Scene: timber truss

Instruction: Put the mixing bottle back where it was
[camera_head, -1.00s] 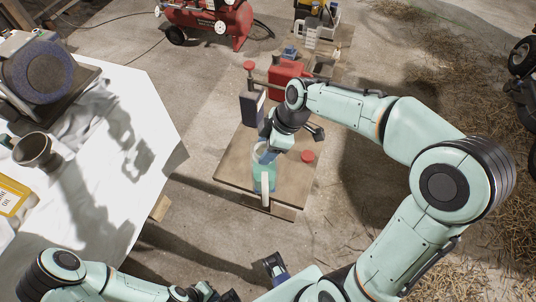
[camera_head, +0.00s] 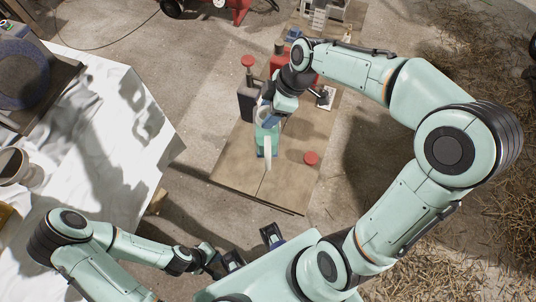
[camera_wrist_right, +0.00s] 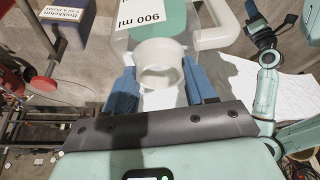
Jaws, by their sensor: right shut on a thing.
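The mixing bottle (camera_head: 267,136) is a translucent white jug with teal contents and a side handle. It is over the wooden board (camera_head: 235,176), near the dark canister; I cannot tell whether its base touches the board. My right gripper (camera_head: 267,105) is shut on the bottle's neck. In the right wrist view the bottle (camera_wrist_right: 150,18) shows its "900 ml" label, with its neck between the blue fingers of the gripper (camera_wrist_right: 162,88). My left gripper (camera_head: 252,249) is open and empty in front of the board, its fingers spread.
A dark canister (camera_head: 249,104) with a red cap stands left of the bottle, and a red can (camera_head: 288,64) is behind it. A loose red cap (camera_head: 311,158) lies on the board's right side. A white-covered table (camera_head: 110,130) is at left. The board's front is clear.

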